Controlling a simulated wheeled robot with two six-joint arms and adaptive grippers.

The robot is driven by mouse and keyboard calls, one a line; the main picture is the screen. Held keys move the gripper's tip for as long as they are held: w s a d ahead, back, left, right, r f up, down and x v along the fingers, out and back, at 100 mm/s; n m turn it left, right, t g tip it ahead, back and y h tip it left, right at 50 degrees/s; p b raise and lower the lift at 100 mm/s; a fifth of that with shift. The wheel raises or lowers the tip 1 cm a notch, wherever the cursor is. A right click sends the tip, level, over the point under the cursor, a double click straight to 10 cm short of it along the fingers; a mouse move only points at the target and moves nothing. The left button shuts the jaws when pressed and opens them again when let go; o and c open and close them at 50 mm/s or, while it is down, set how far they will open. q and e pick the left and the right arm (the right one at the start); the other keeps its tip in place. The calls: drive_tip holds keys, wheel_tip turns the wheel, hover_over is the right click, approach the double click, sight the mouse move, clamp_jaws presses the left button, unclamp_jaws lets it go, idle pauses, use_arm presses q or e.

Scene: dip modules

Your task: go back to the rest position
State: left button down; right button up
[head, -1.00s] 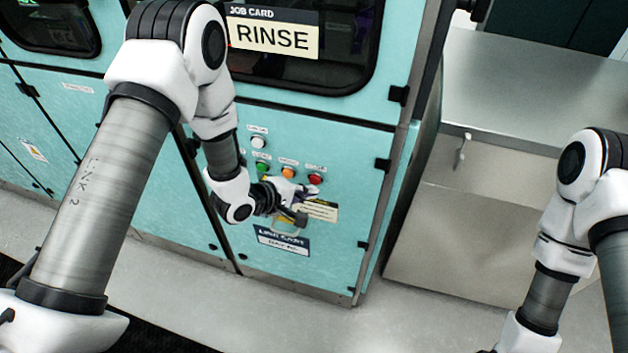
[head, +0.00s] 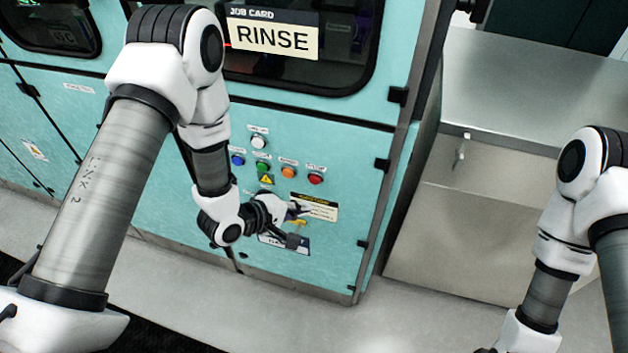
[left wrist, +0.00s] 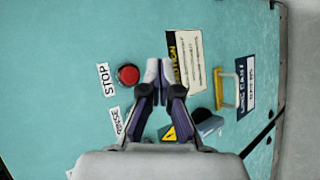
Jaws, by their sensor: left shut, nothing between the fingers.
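My left gripper (head: 298,210) is in front of the lower part of the turquoise cabinet panel (head: 345,165) in the head view. In the left wrist view its two fingers (left wrist: 159,72) are together with nothing between them. The fingertips appear between the red button (left wrist: 128,74), labelled STOP, and the yellow-headed caution label (left wrist: 187,62). Whether they touch the panel cannot be told. My right arm shows at the right of the head view, but its gripper is out of the frame.
White (head: 258,142), blue (head: 238,160), green (head: 262,167) and orange (head: 288,172) buttons sit above my left gripper. A steel counter (head: 540,90) stands at right. Grey floor before the cabinet is open.

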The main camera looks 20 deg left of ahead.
idle(0.5)
use_arm(q)
drive_tip(key=s+a+f+m+g+y, duration=0.2)
drive_tip(key=s+a+f+m+g, duration=0.1)
drive_tip(key=s, duration=0.5)
drive_tip(key=s+a+f+m+g+y, duration=0.2)
drive_tip(key=s+f+m, duration=0.3)
drive_tip(key=s, duration=0.3)
drive_tip(key=s+a+f+m+g+y, duration=0.2)
drive_tip(key=s+a+f+m+g, duration=0.1)
drive_tip(key=s, duration=0.6)
drive_tip(key=shift+a+f+m+g+y, duration=0.4)
drive_tip(key=shift+a+f+g, duration=0.3)
drive_tip(key=shift+f, duration=0.15)
